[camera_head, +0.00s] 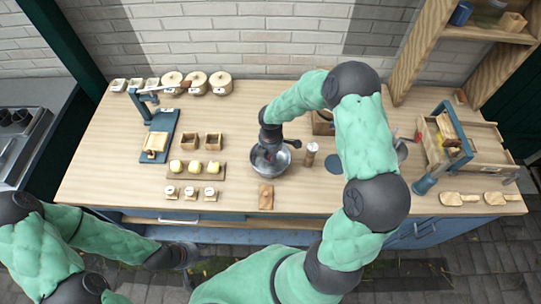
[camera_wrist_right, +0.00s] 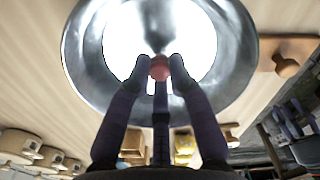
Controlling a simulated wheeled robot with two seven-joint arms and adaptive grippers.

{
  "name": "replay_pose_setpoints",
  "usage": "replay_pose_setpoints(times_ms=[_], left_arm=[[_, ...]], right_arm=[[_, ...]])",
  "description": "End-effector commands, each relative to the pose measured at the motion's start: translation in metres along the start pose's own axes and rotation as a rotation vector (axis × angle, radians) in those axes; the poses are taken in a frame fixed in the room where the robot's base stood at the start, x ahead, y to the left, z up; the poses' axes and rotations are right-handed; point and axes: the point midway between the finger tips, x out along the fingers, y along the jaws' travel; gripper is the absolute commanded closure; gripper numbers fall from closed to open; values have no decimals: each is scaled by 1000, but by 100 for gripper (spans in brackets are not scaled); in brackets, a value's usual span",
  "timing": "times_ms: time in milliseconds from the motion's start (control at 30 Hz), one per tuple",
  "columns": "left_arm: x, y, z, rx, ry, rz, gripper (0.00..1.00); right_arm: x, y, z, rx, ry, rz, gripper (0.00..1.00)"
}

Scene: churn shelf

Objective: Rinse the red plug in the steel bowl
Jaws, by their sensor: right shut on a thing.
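The steel bowl (camera_head: 284,164) stands on the wooden counter near its middle; in the right wrist view its shiny rim (camera_wrist_right: 76,52) surrounds a bright white interior. My right gripper (camera_head: 268,158) reaches down over the bowl from above. In the wrist view, my right gripper (camera_wrist_right: 160,72) is shut on the red plug (camera_wrist_right: 159,68), which sits between the fingertips against the bright interior. I cannot tell whether the plug touches the bowl's contents. My left gripper (camera_head: 185,255) is low at the left, in front of the counter, and its fingers are not clear.
A wooden block with a knob (camera_head: 266,196) lies in front of the bowl. A cylindrical shaker (camera_head: 311,154) stands close to its right. Yellow pieces on a board (camera_head: 195,178) and two small wooden boxes are left. A wooden crate (camera_head: 480,150) is at the right.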

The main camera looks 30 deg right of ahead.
Motion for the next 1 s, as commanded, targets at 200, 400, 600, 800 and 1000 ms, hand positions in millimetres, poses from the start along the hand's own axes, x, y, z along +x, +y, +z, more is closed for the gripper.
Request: replay_pose_setpoints(times_ms=[200,400,600,800,1000], left_arm=[[0,0,0,0,0,0,60],[0,0,0,0,0,0,60],[0,0,0,0,0,0,60],[0,0,0,0,0,0,60],[0,0,0,0,0,0,60]], right_arm=[[0,0,0,0,0,1,93],[0,1,-1,-1,0,1,93],[0,3,-5,-1,0,1,93],[0,3,-5,-1,0,1,93],[0,3,-5,0,0,1,93]])
